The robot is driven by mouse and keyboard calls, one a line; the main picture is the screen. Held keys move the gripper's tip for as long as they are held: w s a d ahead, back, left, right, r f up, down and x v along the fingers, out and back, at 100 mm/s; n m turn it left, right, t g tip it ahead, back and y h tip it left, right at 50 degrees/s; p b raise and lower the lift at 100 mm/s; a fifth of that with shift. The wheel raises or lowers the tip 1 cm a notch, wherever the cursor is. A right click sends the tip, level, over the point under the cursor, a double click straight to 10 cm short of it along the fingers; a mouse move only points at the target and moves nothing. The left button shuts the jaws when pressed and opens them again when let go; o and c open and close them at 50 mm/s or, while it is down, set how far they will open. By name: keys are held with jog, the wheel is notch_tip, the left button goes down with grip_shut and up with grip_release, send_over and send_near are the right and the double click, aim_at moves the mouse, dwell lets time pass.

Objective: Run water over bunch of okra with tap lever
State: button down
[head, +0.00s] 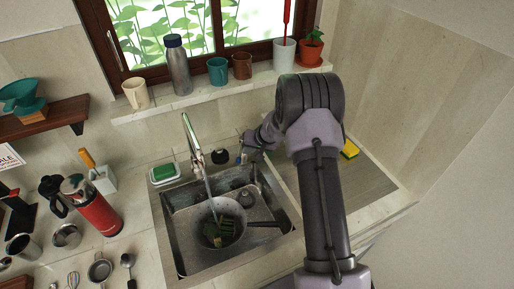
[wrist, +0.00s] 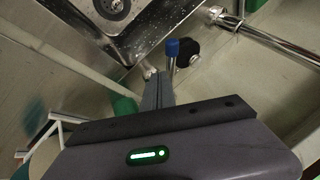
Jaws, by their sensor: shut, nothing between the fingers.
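The chrome tap (head: 194,148) stands behind the sink, and its pipe also shows in the wrist view (wrist: 265,37). A thin pale stream, apparently water, runs from it into a round strainer or pan (head: 240,211) in the sink. The green okra (head: 217,236) lies inside that vessel, where the stream lands. My gripper (head: 244,156) is shut and empty behind the sink, right of the tap. In the wrist view its fingertips (wrist: 158,76) are close beside a blue-capped metal stem (wrist: 172,52), possibly the tap lever; I cannot tell whether they touch.
The steel sink (head: 172,225) holds the vessel, whose handle points right. A black round knob (head: 220,156) sits between tap and gripper. A green sponge dish (head: 163,174) is left of the tap. A red bottle (head: 98,212) stands left. Cups and a flask (head: 178,66) line the sill.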

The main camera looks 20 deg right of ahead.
jog(key=shift+w+a, duration=0.1)
jog(key=shift+a, duration=0.05)
jog(key=a+b, duration=0.1)
jog(key=b, duration=0.1)
jog(key=a+m+b, duration=0.1)
jog(key=b, duration=0.1)
jog(key=shift+w+a+f+m+h, duration=0.15)
jog(key=shift+w+m+h, duration=0.15)
jog(key=shift+h, duration=0.1)
